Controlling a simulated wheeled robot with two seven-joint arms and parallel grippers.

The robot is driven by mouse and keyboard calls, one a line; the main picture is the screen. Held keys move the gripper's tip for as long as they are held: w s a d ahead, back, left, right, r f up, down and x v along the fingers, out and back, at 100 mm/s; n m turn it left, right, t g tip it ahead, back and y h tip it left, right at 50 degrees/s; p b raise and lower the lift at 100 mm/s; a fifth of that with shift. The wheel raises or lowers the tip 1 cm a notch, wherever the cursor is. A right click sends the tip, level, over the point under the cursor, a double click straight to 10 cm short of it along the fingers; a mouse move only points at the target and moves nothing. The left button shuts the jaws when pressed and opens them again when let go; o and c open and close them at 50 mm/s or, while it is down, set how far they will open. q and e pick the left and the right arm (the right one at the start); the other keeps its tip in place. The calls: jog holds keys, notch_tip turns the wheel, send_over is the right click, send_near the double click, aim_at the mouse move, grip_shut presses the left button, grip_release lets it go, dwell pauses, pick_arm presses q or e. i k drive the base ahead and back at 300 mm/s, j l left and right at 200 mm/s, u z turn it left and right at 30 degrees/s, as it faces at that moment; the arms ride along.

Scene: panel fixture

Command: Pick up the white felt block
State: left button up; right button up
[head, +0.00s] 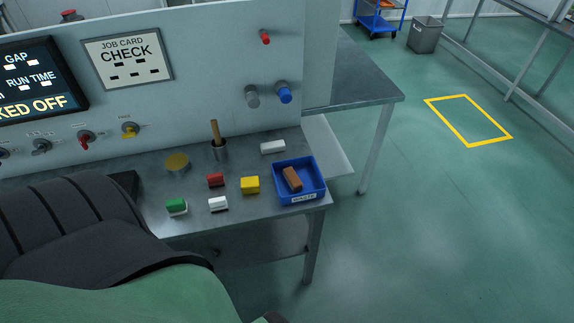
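A small white block (217,204) with a darker underside lies near the front edge of the grey bench, between a green block and a yellow block. A second, plain white block (272,147) lies farther back, behind the blue tray. I cannot tell from the picture which one is felt. Both are uncovered and nothing holds them. Neither of my grippers shows in the head view. Large dark and green parts, apparently mine, cover the lower left.
On the bench (240,217) are a green-and-white block (177,206), red block (216,180), yellow block (250,185), yellow-topped round tin (177,163) and metal cup (220,151) with a wooden handle. A blue waste tray (316,191) holds a brown block (292,179). The panel (210,75) stands behind.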

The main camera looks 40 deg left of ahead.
aim_at(279, 145)
jog(key=l+u, duration=0.15)
jog(key=u, duration=0.2)
jog(key=i+l+u, duration=0.1)
jog(key=u, duration=0.3)
jog(key=l, duration=0.1)
